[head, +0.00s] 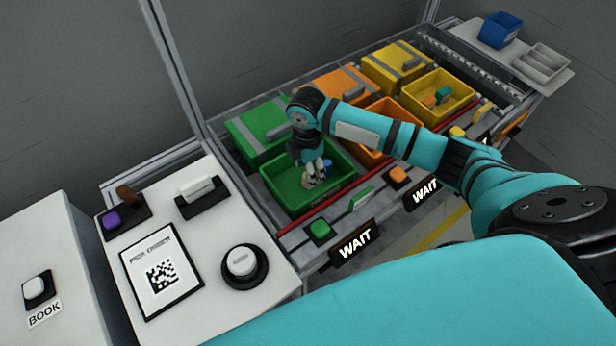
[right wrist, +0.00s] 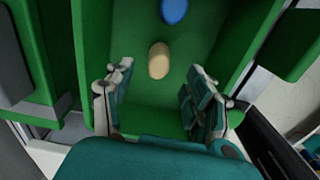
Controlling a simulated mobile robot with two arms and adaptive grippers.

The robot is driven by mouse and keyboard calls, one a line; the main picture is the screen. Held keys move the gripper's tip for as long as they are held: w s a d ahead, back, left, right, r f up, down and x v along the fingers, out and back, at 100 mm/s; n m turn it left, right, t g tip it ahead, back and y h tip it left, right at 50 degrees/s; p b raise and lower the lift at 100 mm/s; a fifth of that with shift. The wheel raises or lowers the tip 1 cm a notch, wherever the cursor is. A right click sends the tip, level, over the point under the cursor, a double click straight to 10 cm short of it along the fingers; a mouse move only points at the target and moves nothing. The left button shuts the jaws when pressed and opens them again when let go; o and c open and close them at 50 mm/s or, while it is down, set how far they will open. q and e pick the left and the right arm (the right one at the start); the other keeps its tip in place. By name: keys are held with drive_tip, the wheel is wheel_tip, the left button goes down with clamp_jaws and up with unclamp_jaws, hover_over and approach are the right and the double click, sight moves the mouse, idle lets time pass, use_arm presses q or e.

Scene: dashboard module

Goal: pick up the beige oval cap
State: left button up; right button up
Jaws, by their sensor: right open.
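The beige oval cap (right wrist: 159,61) lies on the floor of the green bin (right wrist: 133,17) in the right wrist view. My right gripper (right wrist: 160,80) is open, with one finger on each side below the cap in the picture. The cap shows between and just past the fingertips, not gripped. In the head view my right gripper (head: 316,176) reaches down into the green bin (head: 278,206). A beige bit shows there by the fingers, too small to tell apart clearly. My left gripper is not in view.
A blue round object (right wrist: 174,10) lies in the same bin beyond the cap. The bin walls stand close on both sides of my gripper. An orange bin (head: 388,155) and a yellow bin (head: 462,92) stand to the right. A green lidded box (head: 250,135) is behind.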

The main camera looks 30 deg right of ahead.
drive_tip(key=shift+w+d+f, duration=0.1)
drive_tip(key=shift+d+f, duration=0.05)
drive_tip(key=shift+f, duration=0.85)
drive_tip(key=shift+w+d+f, duration=0.1)
drive_tip(key=shift+f, duration=0.85)
drive_tip(key=c, duration=1)
